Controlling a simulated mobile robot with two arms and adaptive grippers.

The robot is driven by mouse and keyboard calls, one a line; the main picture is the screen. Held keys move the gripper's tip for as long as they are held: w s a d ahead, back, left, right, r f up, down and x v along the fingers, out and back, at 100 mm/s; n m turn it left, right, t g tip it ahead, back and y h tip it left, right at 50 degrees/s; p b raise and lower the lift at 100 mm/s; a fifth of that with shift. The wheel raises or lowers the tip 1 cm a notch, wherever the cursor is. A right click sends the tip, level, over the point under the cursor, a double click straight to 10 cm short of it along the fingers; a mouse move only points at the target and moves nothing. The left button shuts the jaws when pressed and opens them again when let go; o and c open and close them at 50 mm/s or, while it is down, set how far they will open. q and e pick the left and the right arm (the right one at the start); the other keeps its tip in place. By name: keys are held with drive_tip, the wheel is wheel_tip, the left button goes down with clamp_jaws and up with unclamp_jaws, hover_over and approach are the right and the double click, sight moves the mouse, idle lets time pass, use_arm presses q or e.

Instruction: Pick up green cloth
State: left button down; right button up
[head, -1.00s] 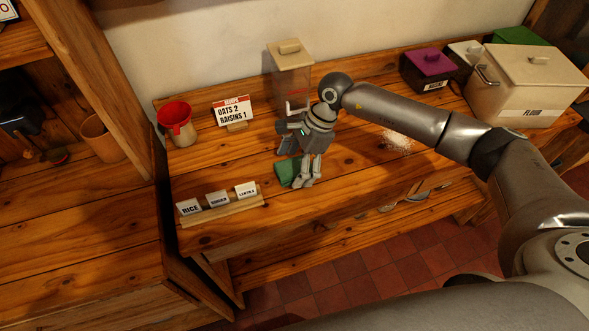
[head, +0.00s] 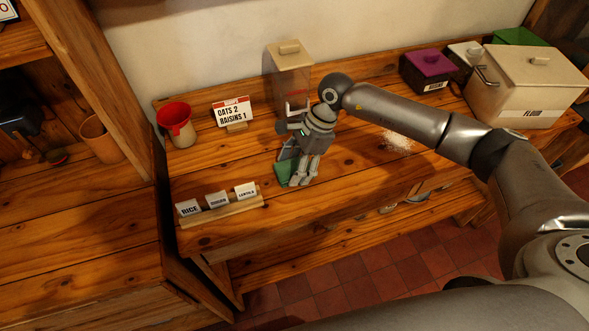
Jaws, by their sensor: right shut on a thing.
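The green cloth (head: 284,174) is a small folded piece at the middle of the wooden counter (head: 350,190), just right of the label holder. My right gripper (head: 297,180) points down over it, with its fingers at the cloth's right side. The gripper is shut on the cloth, and the fingers hide part of it. I cannot tell whether the cloth is clear of the wood. My left gripper does not show.
A label rack (head: 222,210) stands just left of the cloth. White spilled grains (head: 398,141) lie to the right.

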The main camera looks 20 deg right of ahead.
sight(289, 169)
drive_tip(key=shift+f, duration=0.1)
drive_tip(key=shift+r+p, duration=0.35)
drive_tip(key=shift+p, duration=0.1)
wheel_tip(289, 169, up, 2)
drive_tip(key=shift+r+b, duration=0.25)
drive_tip(key=shift+b, duration=1)
drive_tip(key=s+d+r+b, duration=0.2)
drive_tip(key=s+d+r, duration=0.1)
drive_tip(key=r, duration=0.3)
drive_tip(key=shift+s+d+r, duration=0.15)
drive_tip(key=shift+d, duration=0.5)
drive_tip(key=s+d+r, duration=0.1)
drive_tip(key=d, duration=0.1)
drive_tip(key=s+d+r+b, duration=0.1)
drive_tip(key=s, duration=0.1)
drive_tip(key=s+d+r+b, duration=0.1)
drive_tip(key=s+d, duration=0.1)
drive_tip(key=shift+d+r, duration=0.15)
drive_tip(key=shift+d, duration=0.15)
drive_tip(key=shift+s+d+r, duration=0.4)
drive_tip(key=shift+d, duration=0.05)
